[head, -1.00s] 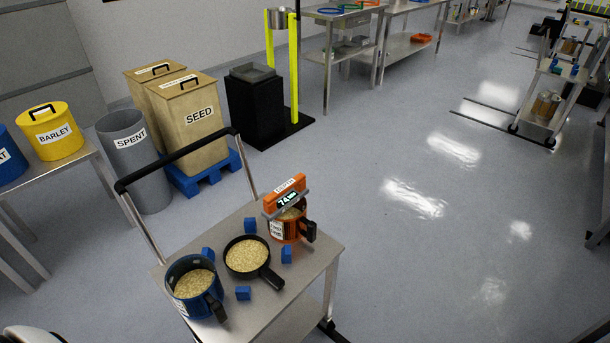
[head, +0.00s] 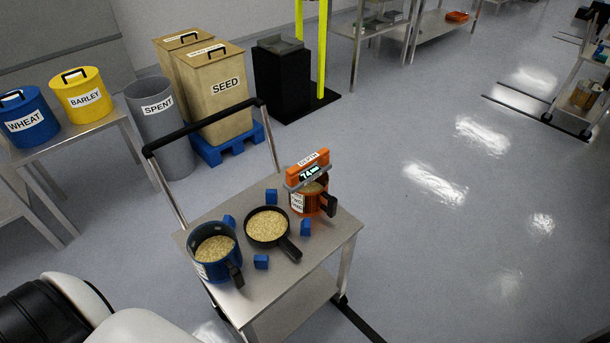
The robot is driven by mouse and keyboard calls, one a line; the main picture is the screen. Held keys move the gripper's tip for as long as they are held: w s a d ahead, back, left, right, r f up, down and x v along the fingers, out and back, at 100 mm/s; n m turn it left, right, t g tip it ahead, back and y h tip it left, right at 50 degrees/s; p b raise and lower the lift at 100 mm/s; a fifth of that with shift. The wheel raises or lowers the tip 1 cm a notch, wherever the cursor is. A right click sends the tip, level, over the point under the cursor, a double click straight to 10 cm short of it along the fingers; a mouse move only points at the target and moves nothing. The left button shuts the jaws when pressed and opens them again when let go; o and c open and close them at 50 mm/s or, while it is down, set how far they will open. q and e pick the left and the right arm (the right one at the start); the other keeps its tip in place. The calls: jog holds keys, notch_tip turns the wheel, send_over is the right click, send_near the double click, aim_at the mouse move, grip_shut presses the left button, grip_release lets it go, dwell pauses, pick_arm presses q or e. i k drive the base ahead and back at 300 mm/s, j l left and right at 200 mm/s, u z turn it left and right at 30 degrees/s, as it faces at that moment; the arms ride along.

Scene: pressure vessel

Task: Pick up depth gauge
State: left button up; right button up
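The depth gauge (head: 308,171) is an orange bar labelled DEPTH, with a small display that seems to read 74 and a grey strip below. It lies across the top of an orange mug-like container (head: 311,199) at the back right of the cart top. The container has a dark handle on its right and grain inside. Neither of my grippers shows in the head view. A white and black part of my own arm or body shows at the lower left.
The metal cart (head: 222,300) has a black push handle (head: 205,125) on its left. A black pan (head: 268,228), a blue mug (head: 215,255) of grain and several small blue blocks (head: 261,262) stand near the gauge. Open floor (head: 450,260) lies to the right.

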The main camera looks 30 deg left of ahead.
aim_at(295, 181)
jog(key=i+u, duration=0.35)
jog(key=u, duration=0.5)
jog(key=i+l, duration=0.05)
